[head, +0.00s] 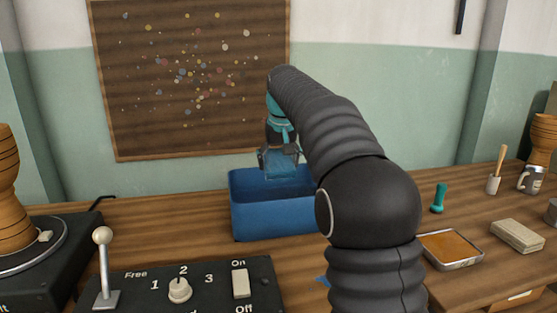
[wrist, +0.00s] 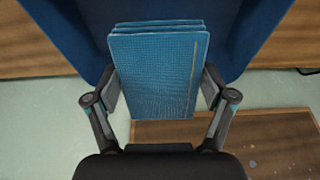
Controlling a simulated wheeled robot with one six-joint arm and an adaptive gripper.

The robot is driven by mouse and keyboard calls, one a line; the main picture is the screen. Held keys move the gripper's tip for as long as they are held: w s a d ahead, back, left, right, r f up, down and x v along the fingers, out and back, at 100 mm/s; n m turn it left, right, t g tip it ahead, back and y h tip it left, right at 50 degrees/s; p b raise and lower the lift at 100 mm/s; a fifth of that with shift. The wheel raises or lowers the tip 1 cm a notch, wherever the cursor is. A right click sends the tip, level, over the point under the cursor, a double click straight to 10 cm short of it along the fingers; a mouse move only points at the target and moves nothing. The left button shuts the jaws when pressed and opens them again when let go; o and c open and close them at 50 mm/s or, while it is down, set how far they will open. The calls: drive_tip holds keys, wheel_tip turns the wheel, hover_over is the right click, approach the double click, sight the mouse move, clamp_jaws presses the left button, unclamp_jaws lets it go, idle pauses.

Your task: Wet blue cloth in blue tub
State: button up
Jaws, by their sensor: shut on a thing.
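The blue tub (head: 265,215) stands on the wooden bench, left of my arm in the head view, which hides its right end. My gripper (head: 280,160) points down over the tub's opening. It is shut on the folded blue cloth (wrist: 158,75), with one finger on each side. In the head view the cloth (head: 281,173) shows just below the fingers, at about the height of the tub's rim. In the wrist view the dark blue tub (wrist: 58,25) surrounds the cloth's far part. Whether the cloth is wet, I cannot tell.
A control box (head: 180,287) with a lever and switch stands in front of the tub. A turntable with a wooden drum (head: 8,190) is at left.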

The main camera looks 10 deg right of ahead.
sight(277, 157)
drive_tip(key=shift+f+b, duration=2.85)
drive_tip(key=shift+f, duration=1.8)
wheel_tip(277, 157, up, 9)
drive_tip(key=p, duration=0.8)
drive_tip(key=shift+f+p, duration=0.2)
drive_tip(key=shift+p, duration=0.1)
drive_tip(key=shift+r, duration=1.35)
drive_tip(key=shift+r, duration=0.1)
drive_tip(key=shift+r, duration=1.9)
